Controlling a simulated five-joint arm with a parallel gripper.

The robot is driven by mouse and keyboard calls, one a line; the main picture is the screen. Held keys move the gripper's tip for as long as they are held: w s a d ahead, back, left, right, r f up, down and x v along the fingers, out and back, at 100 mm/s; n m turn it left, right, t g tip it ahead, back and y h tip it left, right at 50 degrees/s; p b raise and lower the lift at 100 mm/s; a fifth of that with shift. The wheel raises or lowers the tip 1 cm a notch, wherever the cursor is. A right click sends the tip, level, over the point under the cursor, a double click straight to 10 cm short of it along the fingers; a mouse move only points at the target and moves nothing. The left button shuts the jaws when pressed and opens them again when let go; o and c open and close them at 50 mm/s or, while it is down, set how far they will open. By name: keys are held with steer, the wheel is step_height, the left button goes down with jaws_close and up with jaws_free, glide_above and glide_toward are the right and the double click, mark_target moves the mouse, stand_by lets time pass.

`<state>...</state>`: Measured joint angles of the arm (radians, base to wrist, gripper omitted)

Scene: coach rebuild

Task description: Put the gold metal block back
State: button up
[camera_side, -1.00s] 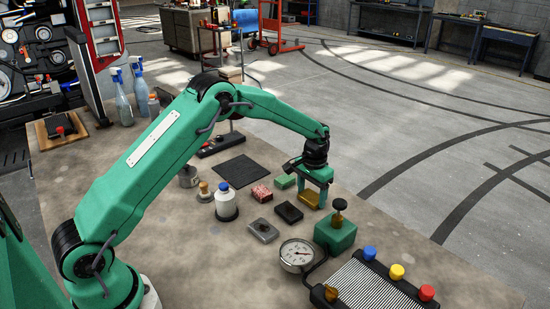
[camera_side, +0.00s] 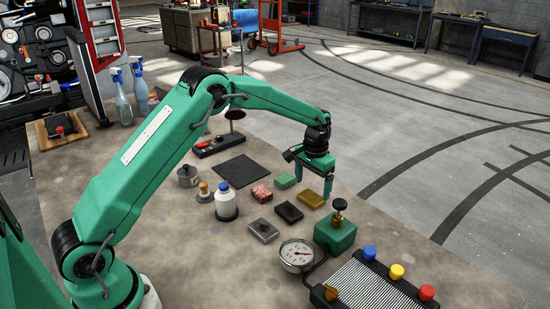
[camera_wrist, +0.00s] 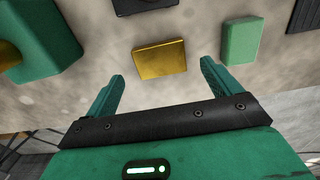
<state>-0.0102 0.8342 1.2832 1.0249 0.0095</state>
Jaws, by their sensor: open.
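The gold metal block (camera_side: 311,199) lies flat on the table at the far end of a loose group of small blocks. In the wrist view the gold block (camera_wrist: 160,58) lies just beyond the fingertips, between their lines and apart from both. My gripper (camera_side: 313,181) hangs above the block, with its fingers pointing down. In the wrist view my gripper (camera_wrist: 163,70) is open with nothing between its fingers.
A black block (camera_side: 289,212) and a green block (camera_side: 285,181) lie close to the gold block. A green box with a black knob (camera_side: 335,232) stands nearby, beside a pressure gauge (camera_side: 297,255). A dark square mat (camera_side: 237,171) lies bare farther left.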

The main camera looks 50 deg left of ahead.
mark_target(310, 198)
step_height(310, 198, up, 8)
steer(key=shift+r, duration=0.2)
steer(key=shift+r, duration=0.1)
stand_by(0.7)
steer(key=s+r+t, duration=0.3)
steer(key=s+r, duration=1.1)
steer(key=s, duration=0.2)
steer(key=s+f+t, duration=0.2)
steer(key=s, duration=1.7)
steer(key=shift+s+d+t, duration=0.15)
steer(key=shift+d+t, duration=0.15)
